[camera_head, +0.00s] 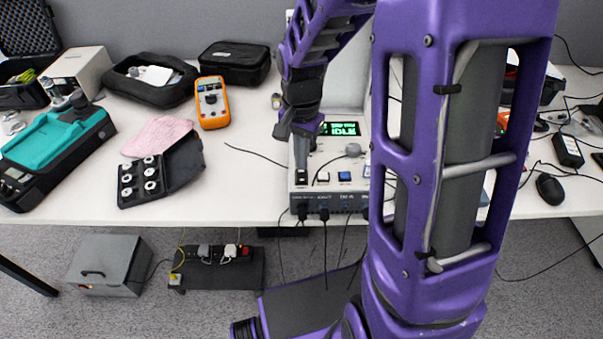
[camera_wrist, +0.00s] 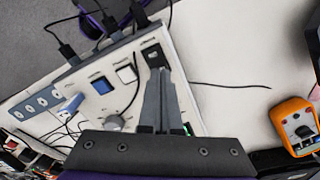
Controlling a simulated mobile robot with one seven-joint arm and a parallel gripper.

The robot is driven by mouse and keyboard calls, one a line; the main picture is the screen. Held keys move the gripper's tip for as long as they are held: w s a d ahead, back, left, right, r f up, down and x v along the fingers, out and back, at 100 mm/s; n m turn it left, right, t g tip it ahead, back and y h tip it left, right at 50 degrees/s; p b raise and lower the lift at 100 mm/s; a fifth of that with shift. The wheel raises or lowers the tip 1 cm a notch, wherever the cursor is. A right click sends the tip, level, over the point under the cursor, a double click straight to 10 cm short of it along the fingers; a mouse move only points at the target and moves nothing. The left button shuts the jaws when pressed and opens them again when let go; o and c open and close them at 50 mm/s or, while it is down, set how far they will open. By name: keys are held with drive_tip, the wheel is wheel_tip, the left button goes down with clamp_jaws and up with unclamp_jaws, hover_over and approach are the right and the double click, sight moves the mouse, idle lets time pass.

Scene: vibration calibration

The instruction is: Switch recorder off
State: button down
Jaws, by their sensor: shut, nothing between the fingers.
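The recorder is a light grey box (camera_head: 331,163) at the front edge of the table, with a green-lit screen (camera_head: 340,128) that reads IDLE. A black switch (camera_head: 298,179) sits at its front left corner. The switch also shows in the wrist view (camera_wrist: 153,54). Beside it are a white button (camera_wrist: 126,74), a blue button (camera_wrist: 102,86) and a knob (camera_wrist: 115,122). My gripper (camera_head: 301,166) is shut and empty, pointing down at the black switch. In the wrist view its fingertips (camera_wrist: 160,72) are right at the switch's edge; I cannot tell whether they touch.
Cables (camera_head: 325,240) hang from the recorder's front. My arm hides part of the table to the right, where a mouse (camera_head: 550,188) lies.

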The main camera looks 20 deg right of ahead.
drive_tip(key=shift+f, duration=0.65)
drive_tip(key=shift+r+p, duration=2.85)
drive_tip(key=shift+r, duration=0.75)
drive_tip(key=shift+w, duration=0.1)
